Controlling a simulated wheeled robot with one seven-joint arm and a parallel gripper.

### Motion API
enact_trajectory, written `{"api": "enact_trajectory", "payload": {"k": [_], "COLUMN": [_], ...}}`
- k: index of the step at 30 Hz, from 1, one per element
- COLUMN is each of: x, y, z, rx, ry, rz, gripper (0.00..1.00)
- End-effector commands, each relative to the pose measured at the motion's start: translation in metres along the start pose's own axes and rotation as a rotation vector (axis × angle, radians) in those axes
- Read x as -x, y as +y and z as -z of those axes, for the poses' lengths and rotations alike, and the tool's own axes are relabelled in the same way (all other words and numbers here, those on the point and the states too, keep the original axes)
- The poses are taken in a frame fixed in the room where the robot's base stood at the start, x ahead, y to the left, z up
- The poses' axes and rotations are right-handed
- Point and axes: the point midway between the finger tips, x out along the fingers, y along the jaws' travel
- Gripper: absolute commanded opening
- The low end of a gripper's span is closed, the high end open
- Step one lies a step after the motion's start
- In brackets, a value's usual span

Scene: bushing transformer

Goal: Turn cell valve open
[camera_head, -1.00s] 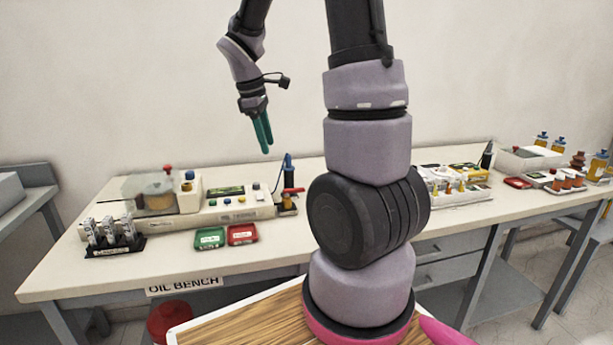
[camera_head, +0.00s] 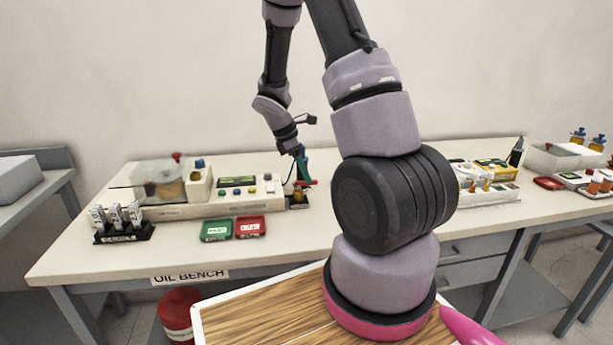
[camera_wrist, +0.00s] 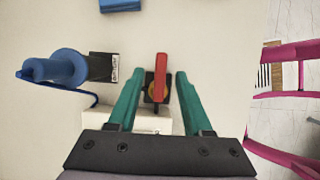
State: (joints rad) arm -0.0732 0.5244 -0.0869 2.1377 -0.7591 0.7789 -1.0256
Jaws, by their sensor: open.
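The cell valve has a red lever handle (camera_wrist: 160,72) on a yellow and dark base. In the wrist view the lever runs lengthwise, pointing away from my gripper's palm. My gripper (camera_wrist: 158,82) is open, with one green finger on each side of the lever and a visible gap on both sides. In the head view my gripper (camera_head: 301,164) points down at the right end of the white test unit (camera_head: 170,212). The red handle (camera_head: 311,183) shows partly beside the fingers there. I cannot tell the fingers' exact height relative to the lever.
A blue fitting (camera_wrist: 62,66) with a hose stands left of the valve in the wrist view. Green (camera_head: 216,231) and red (camera_head: 250,227) trays lie in front of the unit. A vial rack (camera_head: 124,233) stands at the left.

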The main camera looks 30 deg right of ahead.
Motion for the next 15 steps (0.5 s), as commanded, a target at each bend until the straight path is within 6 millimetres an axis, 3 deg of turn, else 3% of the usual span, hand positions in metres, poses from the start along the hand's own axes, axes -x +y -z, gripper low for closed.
{"api": "enact_trajectory", "payload": {"k": [4,13,14,15], "x": [-0.0121,-0.0147,-0.0147,-0.0146], "y": [-0.0004,-0.0004,-0.0003,-0.0004], "z": [0.0002,0.0,0.0,0.0001], "rx": [0.001,-0.001,-0.001,-0.001], "ry": [0.0,0.001,0.001,0.001], "rz": [0.001,0.0,0.0,0.0], "gripper": [0.5,0.5,0.46,0.31]}}
